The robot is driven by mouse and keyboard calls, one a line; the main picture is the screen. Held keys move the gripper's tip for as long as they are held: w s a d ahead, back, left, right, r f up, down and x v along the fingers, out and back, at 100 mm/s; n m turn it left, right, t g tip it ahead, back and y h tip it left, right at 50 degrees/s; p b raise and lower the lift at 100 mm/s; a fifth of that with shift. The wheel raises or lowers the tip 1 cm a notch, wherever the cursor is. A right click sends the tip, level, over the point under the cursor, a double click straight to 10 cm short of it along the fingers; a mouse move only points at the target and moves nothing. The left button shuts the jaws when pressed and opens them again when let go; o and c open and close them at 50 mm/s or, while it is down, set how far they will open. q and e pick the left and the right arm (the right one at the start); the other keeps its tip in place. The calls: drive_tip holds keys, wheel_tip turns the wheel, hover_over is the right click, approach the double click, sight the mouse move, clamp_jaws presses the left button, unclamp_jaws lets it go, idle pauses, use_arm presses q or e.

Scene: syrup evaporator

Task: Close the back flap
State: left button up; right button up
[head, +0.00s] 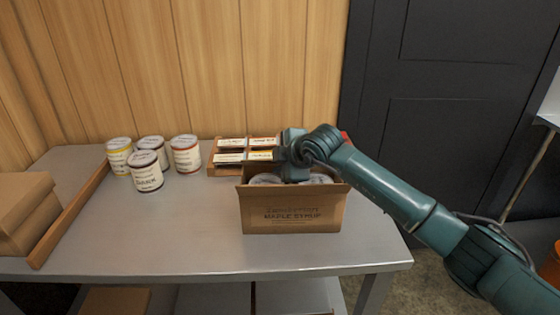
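An open cardboard box (291,213) printed "Maple Syrup" stands near the right end of the metal table. White can lids (265,179) show inside it. The box's back flap cannot be clearly made out; my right gripper and wrist cover much of the back edge. My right gripper (293,175) comes in from the right and is over the back middle of the box. Its fingertips are hidden, so I cannot tell whether it is open or touching the flap. My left gripper is not in view.
Several labelled cans (147,171) stand left of the box. A wooden tray (225,172) of small labelled items sits behind it, close to my wrist. A wooden rail (70,217) and stacked cardboard (25,210) are at left. The table's front left is clear.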

drive_tip(key=b+v, duration=0.1)
drive_tip(key=v, duration=1.2)
drive_tip(key=shift+r, duration=0.1)
drive_tip(key=shift+c, duration=0.5)
